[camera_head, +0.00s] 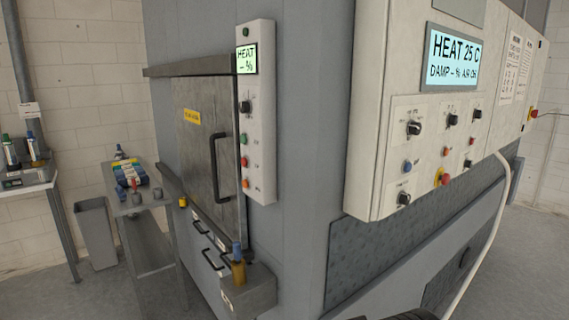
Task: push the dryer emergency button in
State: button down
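A control panel (375,155) with a screen (452,60) reading "HEAT 25 C", "DAMP" and "AIR" stands at the right. On its lower part is a red mushroom button with a yellow collar (442,177), which looks like the emergency button. I cannot tell whether it is in or out. A second red button on yellow (533,113) sits on the panel's far right end; I cannot tell from the labels which one is the dryer's. My gripper is not clearly in view; only a dark rounded part shows at the bottom edge.
A pale hose (487,232) hangs at right. A narrow panel (257,120) and a grey door (195,140) are left. Floor shows at lower right.

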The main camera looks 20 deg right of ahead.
aim_at(446, 179)
jog(key=z, duration=1.3)
